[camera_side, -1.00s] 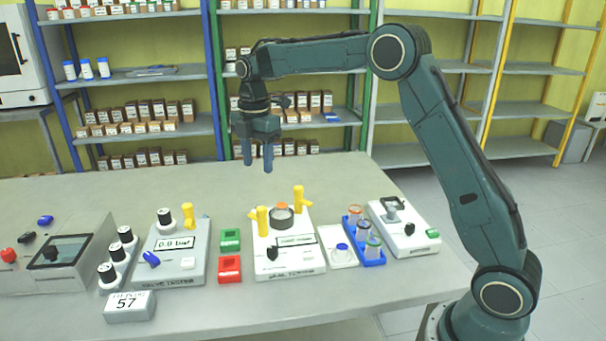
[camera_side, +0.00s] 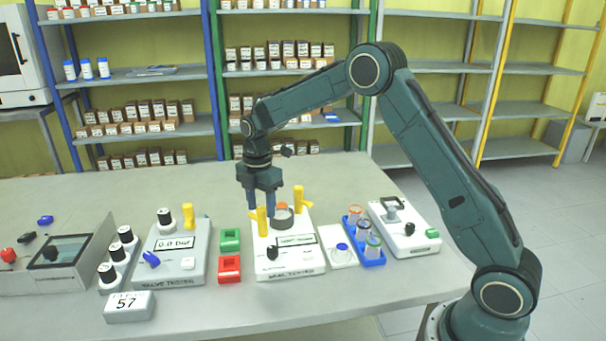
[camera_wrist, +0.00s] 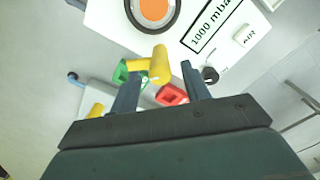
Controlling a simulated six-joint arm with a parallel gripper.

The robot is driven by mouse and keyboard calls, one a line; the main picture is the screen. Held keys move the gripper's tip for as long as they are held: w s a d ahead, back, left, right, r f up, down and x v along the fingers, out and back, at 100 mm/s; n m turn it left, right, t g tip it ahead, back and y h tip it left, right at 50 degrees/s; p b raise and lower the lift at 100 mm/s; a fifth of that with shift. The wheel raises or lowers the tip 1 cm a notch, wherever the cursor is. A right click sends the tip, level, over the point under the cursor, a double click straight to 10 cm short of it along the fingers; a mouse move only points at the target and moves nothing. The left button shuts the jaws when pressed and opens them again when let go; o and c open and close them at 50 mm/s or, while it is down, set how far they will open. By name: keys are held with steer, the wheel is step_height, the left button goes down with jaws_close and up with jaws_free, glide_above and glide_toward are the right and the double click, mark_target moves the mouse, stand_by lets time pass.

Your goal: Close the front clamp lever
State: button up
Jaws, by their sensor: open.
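The seal tester (camera_side: 290,262) is a white block with a round dark ring port (camera_side: 283,218) and an orange disc in it. Two yellow clamp levers flank the port, both upright. The front lever (camera_side: 261,221) is on the left, nearer the side camera; the other lever (camera_side: 298,197) is at the back right. My gripper (camera_side: 261,207) is open, pointing down at the front lever. In the wrist view the yellow lever (camera_wrist: 159,63) shows between the fingertips (camera_wrist: 158,78). I cannot tell whether a finger touches it.
The green block (camera_side: 230,240) and red block (camera_side: 229,268) stand left of the seal tester, with the valve tester (camera_side: 172,255) beyond them. A blue rack of vials (camera_side: 372,260) stands to the right. The table behind the testers is clear.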

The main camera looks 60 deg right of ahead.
steer(key=shift+f, duration=0.2)
steer(key=c, duration=1)
